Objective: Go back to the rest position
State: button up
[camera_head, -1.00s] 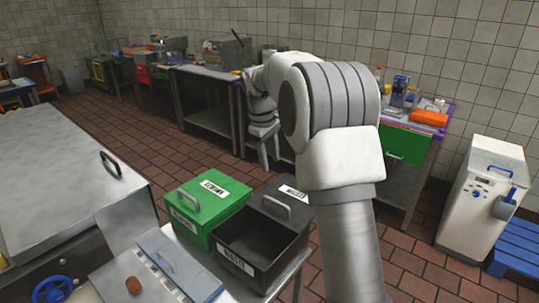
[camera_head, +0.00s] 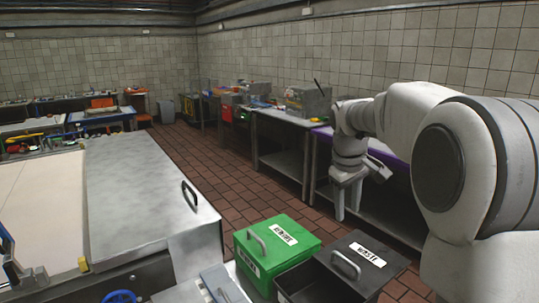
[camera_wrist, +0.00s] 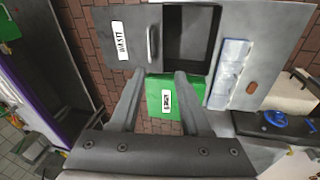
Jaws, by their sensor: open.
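My gripper (camera_head: 347,203) hangs from my arm at the right of the head view, fingers pointing down, in front of the work tables along the wall. In the wrist view my gripper (camera_wrist: 161,75) shows two fingers spread apart with nothing between them. Beyond the fingers, apart from them, the green bin (camera_wrist: 165,112) shows below. My arm's large white links fill the right side of the head view and hide part of the tables.
The green bin (camera_head: 275,262) and the black waste bin (camera_head: 365,262) stand close at the front. A large steel-topped unit (camera_head: 145,190) is at left. Tables line the back wall. The tiled floor between (camera_head: 215,165) is clear.

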jog(key=s+a+m+t, duration=0.1)
jog(key=s+a+m, duration=0.1)
jog(key=s, duration=1.2)
jog(key=s+a+m+t+y, duration=0.1)
jog(key=s+a+m+t, duration=0.1)
jog(key=s, duration=1.2)
jog(key=shift+s+a+f+m+t+y, duration=0.3)
jog(key=shift+s+a+f+m, duration=0.1)
jog(key=shift+a+m, duration=0.35)
